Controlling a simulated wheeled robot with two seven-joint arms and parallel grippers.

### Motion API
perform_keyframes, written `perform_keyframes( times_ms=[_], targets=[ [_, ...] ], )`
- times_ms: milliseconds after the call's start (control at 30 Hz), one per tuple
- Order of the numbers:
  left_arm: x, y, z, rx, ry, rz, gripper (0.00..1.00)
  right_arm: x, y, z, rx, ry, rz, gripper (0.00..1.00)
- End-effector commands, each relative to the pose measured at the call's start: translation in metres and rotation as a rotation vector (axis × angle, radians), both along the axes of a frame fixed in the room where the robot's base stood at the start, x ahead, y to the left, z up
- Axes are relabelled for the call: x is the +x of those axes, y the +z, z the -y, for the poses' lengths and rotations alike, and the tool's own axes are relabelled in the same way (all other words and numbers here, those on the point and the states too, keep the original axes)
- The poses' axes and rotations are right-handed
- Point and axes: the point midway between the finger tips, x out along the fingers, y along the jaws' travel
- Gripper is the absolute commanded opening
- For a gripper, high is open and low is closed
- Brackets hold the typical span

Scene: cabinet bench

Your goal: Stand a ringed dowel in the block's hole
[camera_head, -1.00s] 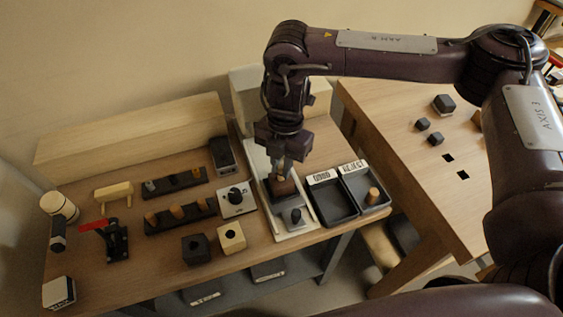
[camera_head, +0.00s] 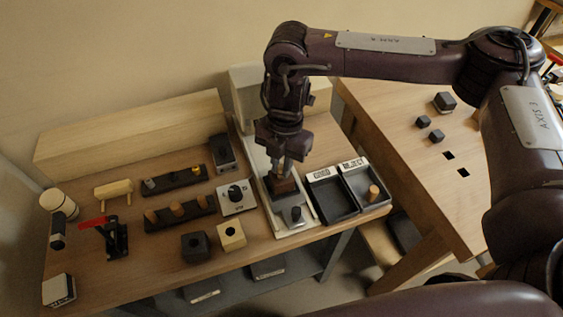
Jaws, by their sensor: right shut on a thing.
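My right gripper (camera_head: 280,171) points down over a white fixture plate on the bench. It is shut on a small tan piece, seemingly a dowel, mostly hidden between the fingers; no ring can be made out. A dark brown block (camera_head: 282,187) sits right under the fingers; I cannot tell whether the piece is in it. A dark block with a hole (camera_head: 195,247) and a pale wooden block with a hole (camera_head: 231,236) stand near the front edge. Wooden dowels (camera_head: 177,209) stand in the front dark rack (camera_head: 180,220). My left gripper is not in view.
The GOOD tray (camera_head: 331,203) looks empty; the REJECT tray (camera_head: 352,180) holds a wooden dowel (camera_head: 374,192). A knob box (camera_head: 236,196), another dark rack (camera_head: 175,181) and a red-handled clamp (camera_head: 112,238) stand left of the fixture. A second table (camera_head: 410,170) is at right.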

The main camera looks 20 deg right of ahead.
Motion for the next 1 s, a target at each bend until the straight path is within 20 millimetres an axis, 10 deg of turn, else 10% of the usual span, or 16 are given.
perform_keyframes(
  times_ms=[600, 633, 800, 1000],
  targets=[
    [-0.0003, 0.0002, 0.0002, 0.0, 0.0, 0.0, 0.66, 0.0, -0.0053, 0.0004, -0.001, 0.0, -0.001, 0.0],
    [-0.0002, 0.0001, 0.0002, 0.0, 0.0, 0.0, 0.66, -0.0001, -0.0053, 0.0005, -0.001, 0.0, -0.001, 0.17],
    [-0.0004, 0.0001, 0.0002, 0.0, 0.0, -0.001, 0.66, -0.0001, -0.0052, 0.0003, -0.001, 0.0, -0.001, 0.39],
    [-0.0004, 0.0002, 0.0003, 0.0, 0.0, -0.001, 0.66, 0.0001, -0.0049, 0.0002, 0.0, 0.0, 0.0, 0.41]
  ],
)
